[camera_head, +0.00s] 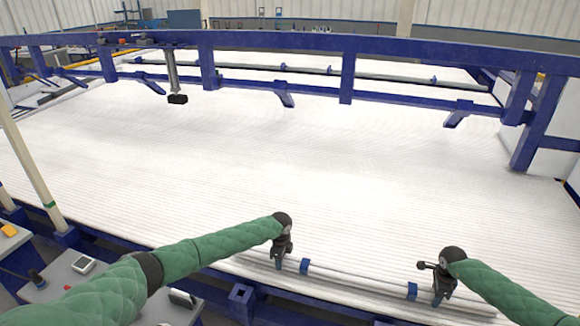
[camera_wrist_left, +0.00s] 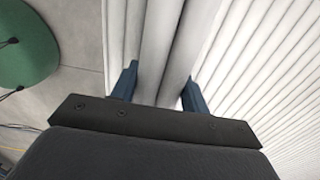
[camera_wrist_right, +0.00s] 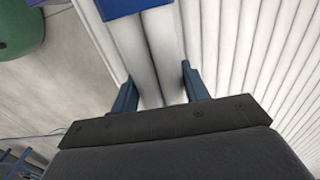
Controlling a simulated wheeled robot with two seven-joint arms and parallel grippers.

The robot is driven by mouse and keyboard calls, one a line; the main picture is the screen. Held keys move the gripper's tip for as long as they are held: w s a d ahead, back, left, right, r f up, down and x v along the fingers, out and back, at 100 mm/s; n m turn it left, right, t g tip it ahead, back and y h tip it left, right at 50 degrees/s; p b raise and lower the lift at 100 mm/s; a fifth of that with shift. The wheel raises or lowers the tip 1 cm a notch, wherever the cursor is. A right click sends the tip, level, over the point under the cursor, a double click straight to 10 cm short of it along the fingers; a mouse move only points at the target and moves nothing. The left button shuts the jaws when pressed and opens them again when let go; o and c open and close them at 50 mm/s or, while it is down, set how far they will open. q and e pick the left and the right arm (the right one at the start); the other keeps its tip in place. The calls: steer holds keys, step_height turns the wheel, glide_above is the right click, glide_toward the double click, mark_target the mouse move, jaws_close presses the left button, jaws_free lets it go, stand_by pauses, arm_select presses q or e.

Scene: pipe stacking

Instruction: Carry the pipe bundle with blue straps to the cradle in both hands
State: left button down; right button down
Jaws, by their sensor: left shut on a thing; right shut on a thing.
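The pipe bundle (camera_head: 358,279) is a set of long white pipes with two blue straps (camera_head: 305,266) (camera_head: 412,291). It lies along the near edge of the white pipe layer. My left gripper (camera_head: 279,263) is shut on it just left of the left strap. My right gripper (camera_head: 437,299) is shut on it just right of the right strap. In the left wrist view the bundle (camera_wrist_left: 162,45) runs between the two fingers. In the right wrist view the bundle (camera_wrist_right: 163,50) also passes between the fingers, with a blue strap (camera_wrist_right: 123,6) close by. I cannot tell which structure is the cradle.
A wide layer of white pipes (camera_head: 260,150) fills the middle. A blue overhead beam (camera_head: 300,42) with hanging brackets crosses behind it. A blue frame edge (camera_head: 240,297) runs along the near side. A grey cabinet (camera_head: 85,275) stands at the lower left.

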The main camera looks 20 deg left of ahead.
arm_select(q)
steer(key=shift+f, duration=0.65)
arm_select(e)
steer(key=shift+f, duration=0.7)
arm_select(q)
steer(key=c, duration=0.7)
jaws_free()
arm_select(e)
steer(key=c, duration=0.7)
jaws_free()
arm_select(q)
steer(key=shift+f, duration=0.1)
arm_select(e)
steer(key=shift+f, duration=0.1)
arm_select(q)
step_height(320, 180, up, 12)
steer(key=shift+f, duration=0.1)
arm_select(e)
step_height(320, 180, up, 12)
